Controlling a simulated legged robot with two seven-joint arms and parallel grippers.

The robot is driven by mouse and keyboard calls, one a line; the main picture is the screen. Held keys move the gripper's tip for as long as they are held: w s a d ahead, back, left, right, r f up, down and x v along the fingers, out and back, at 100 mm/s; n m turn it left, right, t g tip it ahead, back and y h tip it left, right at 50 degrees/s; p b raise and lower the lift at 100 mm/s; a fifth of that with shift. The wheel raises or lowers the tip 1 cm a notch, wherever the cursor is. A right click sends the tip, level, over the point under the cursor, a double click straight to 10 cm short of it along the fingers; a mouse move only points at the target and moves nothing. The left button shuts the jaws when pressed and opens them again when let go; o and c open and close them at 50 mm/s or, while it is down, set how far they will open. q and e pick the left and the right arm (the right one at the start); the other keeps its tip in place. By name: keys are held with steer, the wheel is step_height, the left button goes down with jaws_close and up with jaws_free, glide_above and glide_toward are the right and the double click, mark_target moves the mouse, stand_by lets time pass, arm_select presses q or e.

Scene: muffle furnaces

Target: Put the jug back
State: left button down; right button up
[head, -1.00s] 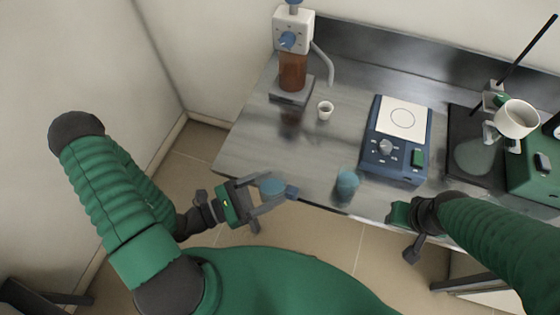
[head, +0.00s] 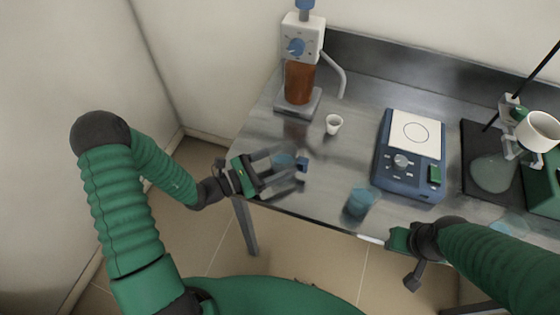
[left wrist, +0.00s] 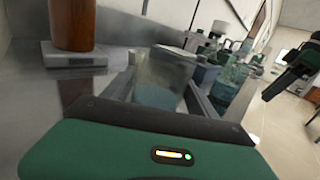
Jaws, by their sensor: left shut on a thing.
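The jug (head: 283,160) is a small clear vessel with pale blue liquid. My left gripper (head: 287,171) is shut on it, with one finger on each side, over the left front part of the bench. In the left wrist view the jug (left wrist: 162,80) is upright between the fingers. I cannot tell whether its base touches the bench. My right gripper (head: 400,240) is at the bench's front edge, right of the middle; its fingers do not show clearly.
A dispenser with a brown bottle (head: 299,83) stands at the back left, with a small white cup (head: 333,124) nearby. A blue beaker (head: 361,201) stands near the front edge. A blue hotplate (head: 411,183) and a stand holding a white mug (head: 538,131) are to the right.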

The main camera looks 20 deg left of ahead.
arm_select(q)
steer(key=shift+a, duration=0.15)
steer(key=c, duration=0.6)
jaws_free()
steer(key=shift+o, duration=1.4)
steer(key=shift+d, duration=0.3)
steer(key=shift+o, duration=0.4)
steer(key=shift+d, duration=0.4)
steer(key=v, duration=1.2)
steer(key=shift+w+a, duration=0.1)
steer(key=shift+w, duration=0.1)
steer(key=s+d+f+m+g+h, duration=0.1)
steer(key=s+d+f+m+g, duration=0.1)
steer(key=s+d+m+g, duration=0.5)
steer(key=s+f+m+g+y, duration=0.3)
steer(key=s+m+g+y, duration=0.45)
steer(key=m, duration=0.35)
steer(key=w+a+r+m+t+y, duration=0.4)
steer(key=w+m+y, duration=0.2)
steer(key=w+m, duration=0.2)
steer(key=shift+r+m, duration=0.3)
steer(key=shift+m, duration=0.2)
